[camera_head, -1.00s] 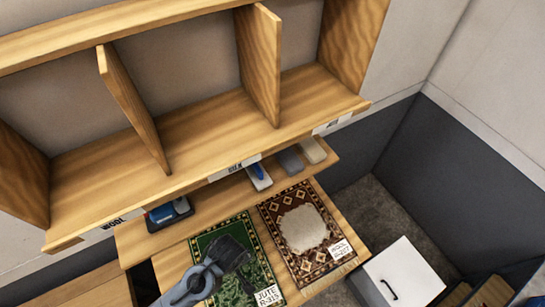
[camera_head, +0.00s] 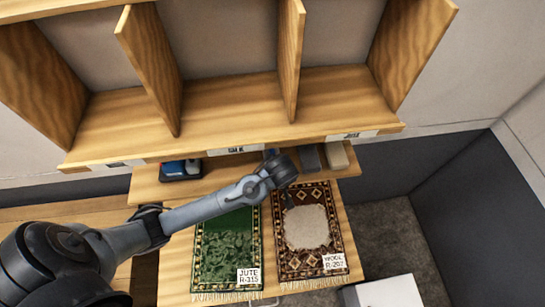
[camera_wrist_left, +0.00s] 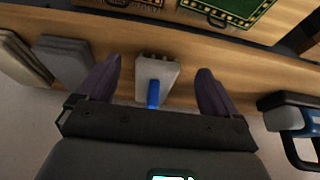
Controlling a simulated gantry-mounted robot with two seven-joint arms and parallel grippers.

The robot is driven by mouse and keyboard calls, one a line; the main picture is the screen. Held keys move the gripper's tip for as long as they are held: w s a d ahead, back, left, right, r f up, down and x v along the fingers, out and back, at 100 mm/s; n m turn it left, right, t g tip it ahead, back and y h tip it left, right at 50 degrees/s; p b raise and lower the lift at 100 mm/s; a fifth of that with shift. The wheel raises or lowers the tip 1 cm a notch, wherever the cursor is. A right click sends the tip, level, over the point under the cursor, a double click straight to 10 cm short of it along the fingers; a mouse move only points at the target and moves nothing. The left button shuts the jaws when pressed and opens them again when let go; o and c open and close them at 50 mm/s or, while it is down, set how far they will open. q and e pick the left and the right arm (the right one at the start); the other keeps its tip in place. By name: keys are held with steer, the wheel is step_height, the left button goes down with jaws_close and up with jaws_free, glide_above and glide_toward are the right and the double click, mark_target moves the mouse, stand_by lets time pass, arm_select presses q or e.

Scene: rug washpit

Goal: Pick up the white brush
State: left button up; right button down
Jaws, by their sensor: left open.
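The white brush (camera_wrist_left: 172,69), a pale block with a blue strip on it, lies on the wooden ledge in the left wrist view. My left gripper (camera_wrist_left: 159,66) is open, with one finger on each side of the brush and a gap to it on both sides. Its jaws are empty. In the head view my left gripper (camera_head: 277,168) is over the ledge and hides the brush. My right gripper is not in view.
A grey block (camera_head: 309,157) and a beige block (camera_head: 338,155) lie right of my gripper. A dark tray with blue items (camera_head: 181,170) is at left. A green rug (camera_head: 228,250) and a brown rug (camera_head: 333,240) lie in front. A wooden shelf (camera_head: 215,110) rises behind.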

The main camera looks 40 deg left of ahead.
mark_target(273, 154)
arm_select(q)
steer(key=shift+w+a+p, duration=0.5)
steer(key=shift+w+a, duration=0.95)
steer(key=shift+a, duration=0.15)
steer(key=w+a, duration=0.1)
steer(key=w+a+p, duration=0.1)
steer(key=shift+w+a+f, duration=0.1)
steer(key=shift+w+a, duration=0.05)
steer(key=shift+a, duration=0.15)
steer(key=shift+x, duration=1)
steer(key=shift+f, duration=0.4)
steer(key=c, duration=1.2)
